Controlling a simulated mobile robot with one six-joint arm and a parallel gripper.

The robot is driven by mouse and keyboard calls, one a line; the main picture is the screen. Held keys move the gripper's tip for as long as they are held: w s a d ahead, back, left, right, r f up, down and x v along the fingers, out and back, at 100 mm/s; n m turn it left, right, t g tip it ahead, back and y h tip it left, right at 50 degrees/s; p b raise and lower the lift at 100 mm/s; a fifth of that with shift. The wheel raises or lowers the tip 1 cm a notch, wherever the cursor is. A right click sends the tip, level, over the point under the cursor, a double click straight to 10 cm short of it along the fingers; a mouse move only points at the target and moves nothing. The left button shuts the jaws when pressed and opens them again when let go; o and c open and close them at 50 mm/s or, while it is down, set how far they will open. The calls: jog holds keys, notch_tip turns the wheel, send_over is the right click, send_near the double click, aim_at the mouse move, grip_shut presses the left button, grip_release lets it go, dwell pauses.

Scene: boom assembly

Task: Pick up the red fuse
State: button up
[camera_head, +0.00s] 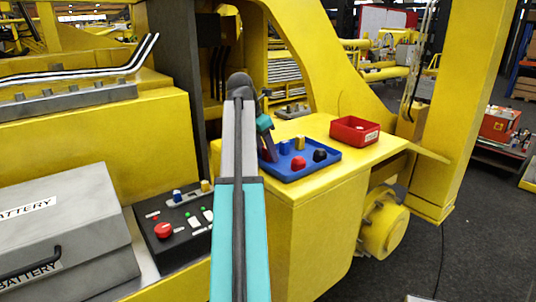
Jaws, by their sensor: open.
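The red fuse (298,163) appears as a small rounded red piece near the front edge of the blue tray (292,177). The tray lies on the yellow ledge. Also in the tray are a black piece (320,155) on the right and small blue pieces (285,147) further back. My gripper (269,155) hangs at the tray's left end, left of the red fuse and apart from it in the picture. It is open. My own arm partly hides it, so its fingertips and its height above the tray are hard to make out.
A red bin (355,130) stands behind the tray on the right. A dark control panel (178,225) with a red knob and switches is at lower left, beside a grey battery box (70,210). A yellow post (465,100) rises at right. The ledge's front right is bare.

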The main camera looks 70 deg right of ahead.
grip_shut()
jog(key=shift+r, duration=0.2)
jog(key=shift+r+b, duration=1.2)
jog(key=shift+r, duration=0.4)
jog(key=s+a+b, duration=0.1)
jog(key=s+a, duration=0.2)
jog(key=s+a+r+b, duration=0.1)
jog(key=s+a, duration=0.2)
jog(key=a, duration=0.1)
jog(key=s+a+b, duration=0.1)
jog(key=s+a, duration=0.2)
jog(key=shift+s+a+r+b, duration=0.15)
jog(key=shift+s+b, duration=0.1)
jog(key=shift+b, duration=0.15)
jog(key=shift+s+a+r+p, duration=0.1)
jog(key=shift+s+a+p, duration=0.55)
jog(key=shift+a+p, duration=0.05)
